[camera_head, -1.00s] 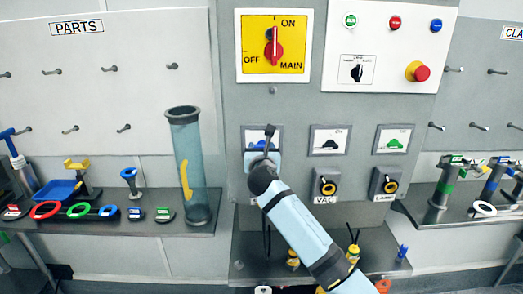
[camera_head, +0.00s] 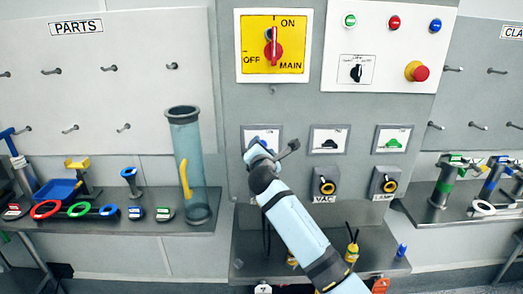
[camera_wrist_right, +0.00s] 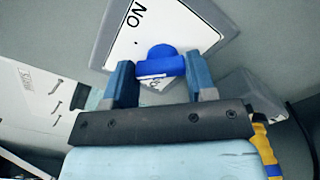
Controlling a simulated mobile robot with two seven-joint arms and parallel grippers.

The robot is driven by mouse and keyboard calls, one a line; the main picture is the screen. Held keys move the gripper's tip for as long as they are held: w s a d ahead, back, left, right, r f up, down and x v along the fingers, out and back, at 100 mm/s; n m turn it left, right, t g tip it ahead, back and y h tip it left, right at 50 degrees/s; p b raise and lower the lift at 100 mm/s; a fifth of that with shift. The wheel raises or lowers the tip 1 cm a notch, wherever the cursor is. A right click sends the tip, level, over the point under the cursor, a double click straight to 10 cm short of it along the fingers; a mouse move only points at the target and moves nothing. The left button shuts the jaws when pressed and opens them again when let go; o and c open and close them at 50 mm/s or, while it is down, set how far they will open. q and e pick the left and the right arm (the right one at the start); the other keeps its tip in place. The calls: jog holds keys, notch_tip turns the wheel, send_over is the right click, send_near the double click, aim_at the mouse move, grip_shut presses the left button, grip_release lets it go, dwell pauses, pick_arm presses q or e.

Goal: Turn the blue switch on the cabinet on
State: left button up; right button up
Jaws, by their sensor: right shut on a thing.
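The blue switch (camera_wrist_right: 160,62) sits on a white plate (camera_wrist_right: 190,38) in a grey frame, with ON lettering at one side. In the right wrist view, my right gripper's (camera_wrist_right: 161,80) two fingers stand on either side of the blue switch and are shut on it. In the head view, my right gripper (camera_head: 259,150) is at the leftmost of three switch plates on the cabinet (camera_head: 300,104), and it mostly hides the blue switch there. The exact switch position is hard to tell. My left gripper is not in view.
A black switch (camera_head: 329,143) and a green switch (camera_head: 393,143) are to the right. A yellow main-switch panel (camera_head: 255,60) and a red emergency button (camera_head: 417,71) are above. A clear tube (camera_head: 188,150) stands on the left shelf (camera_head: 150,224).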

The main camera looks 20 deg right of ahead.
jog(key=m+b, duration=0.1)
jog(key=m, duration=0.3)
jog(key=shift+f+m, duration=0.1)
jog(key=shift+m, duration=0.2)
jog(key=m+b, duration=0.1)
jog(key=m, duration=0.2)
jog(key=shift+d, duration=0.1)
jog(key=shift+m, duration=0.5)
jog(key=o, duration=0.9)
